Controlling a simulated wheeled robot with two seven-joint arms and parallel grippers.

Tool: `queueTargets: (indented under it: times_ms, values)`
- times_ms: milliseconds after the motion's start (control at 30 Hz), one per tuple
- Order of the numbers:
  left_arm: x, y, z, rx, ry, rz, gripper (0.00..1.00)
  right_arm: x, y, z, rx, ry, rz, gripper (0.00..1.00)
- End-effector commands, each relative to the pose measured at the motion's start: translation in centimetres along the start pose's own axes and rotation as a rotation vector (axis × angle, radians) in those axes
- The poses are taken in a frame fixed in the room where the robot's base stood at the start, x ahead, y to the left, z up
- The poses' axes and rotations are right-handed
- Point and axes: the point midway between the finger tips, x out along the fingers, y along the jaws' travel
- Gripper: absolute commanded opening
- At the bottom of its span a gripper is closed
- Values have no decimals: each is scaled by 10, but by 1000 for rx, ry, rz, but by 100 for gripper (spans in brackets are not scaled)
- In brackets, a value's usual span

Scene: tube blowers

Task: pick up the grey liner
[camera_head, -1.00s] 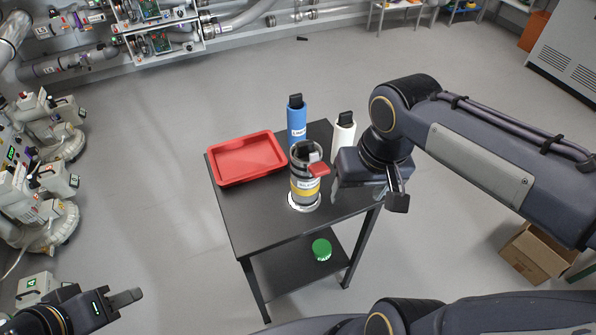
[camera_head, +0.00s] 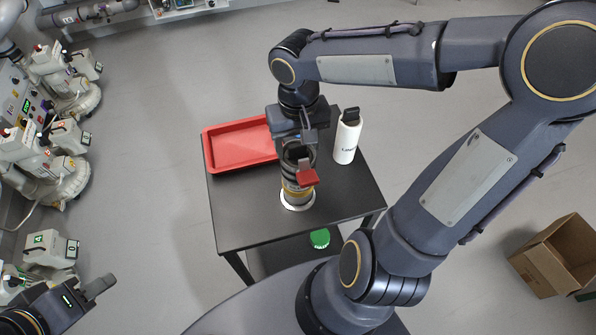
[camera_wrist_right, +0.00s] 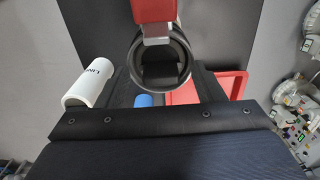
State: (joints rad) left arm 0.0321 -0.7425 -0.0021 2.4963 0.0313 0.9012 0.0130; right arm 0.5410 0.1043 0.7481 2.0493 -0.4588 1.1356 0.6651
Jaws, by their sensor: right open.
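A dark grey cylinder (camera_head: 291,182) with a yellow band stands upright on a white ring on the black table. A red clip (camera_head: 307,177) is at its upper front. I cannot tell whether the cylinder itself is the grey liner or holds it. In the right wrist view its round black rim (camera_wrist_right: 187,60) faces me, with a dark shape inside. My right gripper (camera_head: 300,138) is open just above and behind the rim; I cannot tell whether it touches. My left gripper (camera_head: 98,287) is at the lower left, away from the table; its jaws are unclear.
A white bottle (camera_head: 346,142) with a black top stands right of the cylinder. A red tray (camera_head: 238,146) lies at the table's back left. A blue bottle (camera_wrist_right: 147,100) shows partly in the wrist view. A green lid (camera_head: 319,238) sits on the lower shelf. The table's front (camera_head: 240,225) is clear.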

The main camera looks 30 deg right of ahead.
Motion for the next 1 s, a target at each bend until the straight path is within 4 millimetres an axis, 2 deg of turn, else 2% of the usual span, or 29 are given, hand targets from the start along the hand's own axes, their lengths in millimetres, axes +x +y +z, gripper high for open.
queueTargets:
  times_ms: [167,633,1000]
  values:
    - [0,0,0,0,0,0,36,0,0,0,-1,1,0,62]
    - [0,0,0,0,0,0,36,0,0,0,-1,1,0,2]
    - [0,0,0,0,0,0,36,-4,0,0,-1,2,1,0]
